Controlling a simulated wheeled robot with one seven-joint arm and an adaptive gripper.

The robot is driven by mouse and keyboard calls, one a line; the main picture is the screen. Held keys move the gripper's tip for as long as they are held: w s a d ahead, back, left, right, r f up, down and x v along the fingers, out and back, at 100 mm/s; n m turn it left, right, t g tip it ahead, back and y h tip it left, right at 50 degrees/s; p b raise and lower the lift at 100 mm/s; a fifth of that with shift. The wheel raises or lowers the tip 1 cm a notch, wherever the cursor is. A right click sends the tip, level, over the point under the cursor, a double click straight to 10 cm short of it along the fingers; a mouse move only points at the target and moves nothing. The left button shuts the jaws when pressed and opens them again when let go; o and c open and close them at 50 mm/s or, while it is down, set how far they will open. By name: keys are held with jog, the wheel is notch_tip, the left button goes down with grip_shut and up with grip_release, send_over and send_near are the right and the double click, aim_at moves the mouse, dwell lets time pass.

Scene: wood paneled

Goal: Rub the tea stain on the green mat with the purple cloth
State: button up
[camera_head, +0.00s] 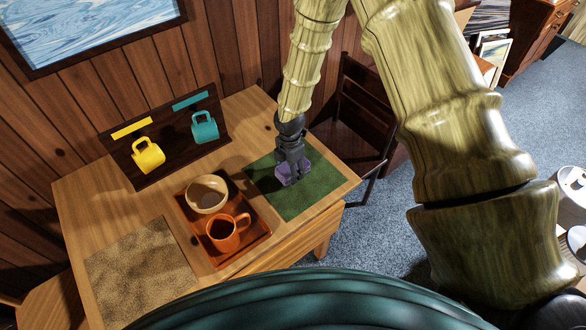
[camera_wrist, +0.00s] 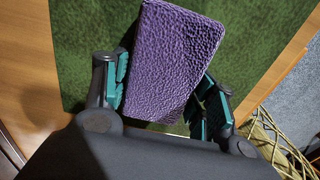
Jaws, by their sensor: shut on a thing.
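The green mat (camera_head: 314,199) lies at the right end of the wooden table. My gripper (camera_head: 288,176) is over the mat and is shut on the purple cloth (camera_head: 281,173), a thick folded block. In the wrist view the purple cloth (camera_wrist: 172,62) sits between my two teal-padded fingers, with the green mat (camera_wrist: 262,35) beneath and around it. I cannot tell whether the cloth touches the mat. No tea stain shows; the cloth and gripper cover part of the mat.
A brown tray (camera_head: 250,250) with a tan bowl (camera_head: 206,194) and an orange mug (camera_head: 226,233) stands left of the mat. A brown mat (camera_head: 140,268) lies front left. A chair (camera_head: 362,105) stands behind.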

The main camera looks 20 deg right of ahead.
jog(key=r, duration=0.1)
jog(key=r+p, duration=0.1)
jog(key=r, duration=0.2)
jog(key=shift+s+d+r, duration=0.1)
jog(key=shift+s+d, duration=0.05)
jog(key=shift+d, duration=0.2)
notch_tip(320, 180, up, 2)
jog(key=shift+r+p, duration=0.1)
jog(key=shift+p, duration=0.95)
jog(key=shift+r+p, duration=0.45)
jog(key=shift+r, duration=0.25)
